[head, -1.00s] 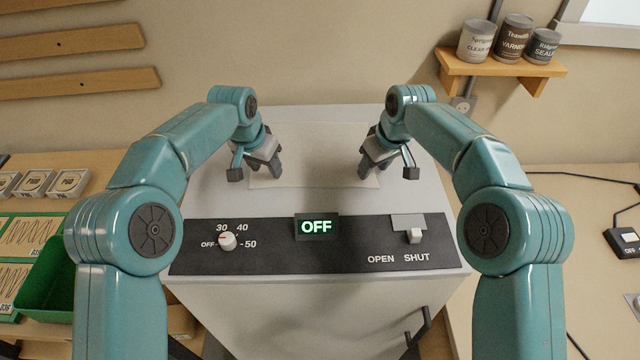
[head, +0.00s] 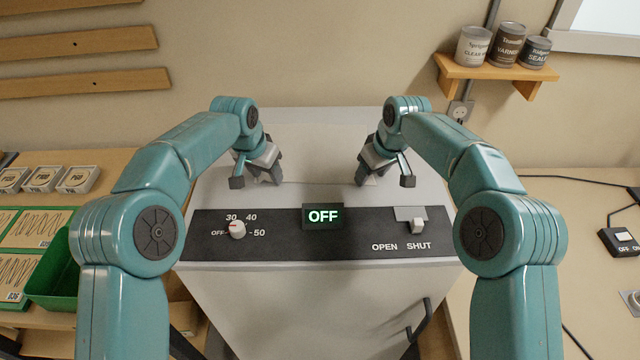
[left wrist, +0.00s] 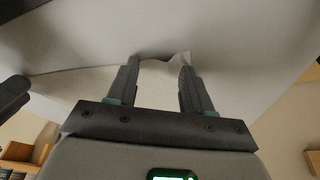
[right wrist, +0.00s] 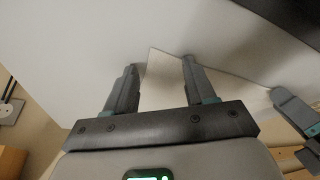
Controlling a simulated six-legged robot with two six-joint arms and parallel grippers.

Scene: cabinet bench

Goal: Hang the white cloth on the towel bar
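The white cloth (head: 320,165) lies on the pale cabinet top, hard to tell from it in the head view. My left gripper (head: 269,180) is at its front left corner. In the left wrist view the fingers (left wrist: 160,65) stand apart, with the slightly ruffled cloth (left wrist: 155,88) between them. My right gripper (head: 365,181) is at the front right corner. In the right wrist view its fingers (right wrist: 160,66) are apart, with a cloth corner (right wrist: 163,78) between them. No towel bar can be made out for certain.
The cabinet's front panel (head: 270,244) has a dial (head: 238,230), an OFF display (head: 323,216) and an OPEN/SHUT switch (head: 417,226). A dark bar-like handle (head: 420,322) is on the cabinet front. A green bin (head: 58,275) stands left. A shelf with cans (head: 508,45) is behind right.

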